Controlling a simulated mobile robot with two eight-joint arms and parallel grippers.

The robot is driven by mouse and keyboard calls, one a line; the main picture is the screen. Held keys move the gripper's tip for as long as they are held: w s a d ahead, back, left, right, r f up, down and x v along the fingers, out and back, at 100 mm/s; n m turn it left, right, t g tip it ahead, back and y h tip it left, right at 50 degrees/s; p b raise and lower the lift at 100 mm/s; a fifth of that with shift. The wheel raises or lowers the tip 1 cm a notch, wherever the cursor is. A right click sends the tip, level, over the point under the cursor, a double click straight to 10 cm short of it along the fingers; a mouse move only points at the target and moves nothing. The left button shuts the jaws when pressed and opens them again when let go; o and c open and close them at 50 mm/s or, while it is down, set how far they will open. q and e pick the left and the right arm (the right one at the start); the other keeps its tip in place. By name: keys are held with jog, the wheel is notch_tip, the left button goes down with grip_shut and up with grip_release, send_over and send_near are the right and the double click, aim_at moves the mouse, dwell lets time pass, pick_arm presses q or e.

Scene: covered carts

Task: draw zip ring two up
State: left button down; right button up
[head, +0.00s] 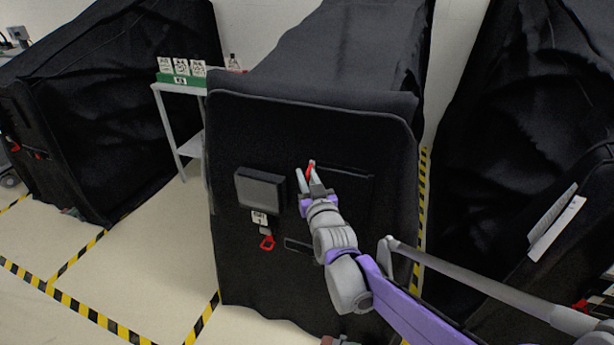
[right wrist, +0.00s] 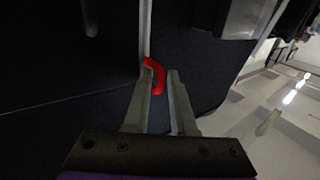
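A black covered cart (head: 250,130) stands in the middle of the head view. My right gripper (head: 307,173) is at the cart's front panel, right of the small dark screen. A red zip ring (head: 309,171) shows between its fingertips. In the right wrist view the same red ring (right wrist: 155,76) hangs by a pale vertical strip, between the two fingers and closest to the left one. A gap shows between the fingers, so the gripper looks open around the ring. Another red ring (head: 267,242) hangs lower left, below a white tag. My left gripper is out of view.
A dark screen (head: 260,190) sits on the cart front beside my gripper. A small white table (head: 182,89) with cards stands to the left. Other covered carts (head: 90,130) stand at both sides. Yellow-black tape (head: 75,308) marks the floor.

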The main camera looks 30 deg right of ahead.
jog(key=v, duration=1)
jog(key=shift+s, duration=0.4)
jog(key=shift+a, duration=0.1)
jog(key=s+a+f+n+g+y+p, duration=0.1)
jog(key=s+a+f+g+p, duration=0.3)
jog(key=s, duration=0.5)
jog(key=s+a+f+n+g+y+p, duration=0.2)
jog(key=s+a+f+g+y+p, duration=0.2)
jog(key=s+a+g, duration=0.4)
jog(key=shift+s+f, duration=0.75)
jog(key=shift+s, duration=0.05)
jog(key=shift+f, duration=0.1)
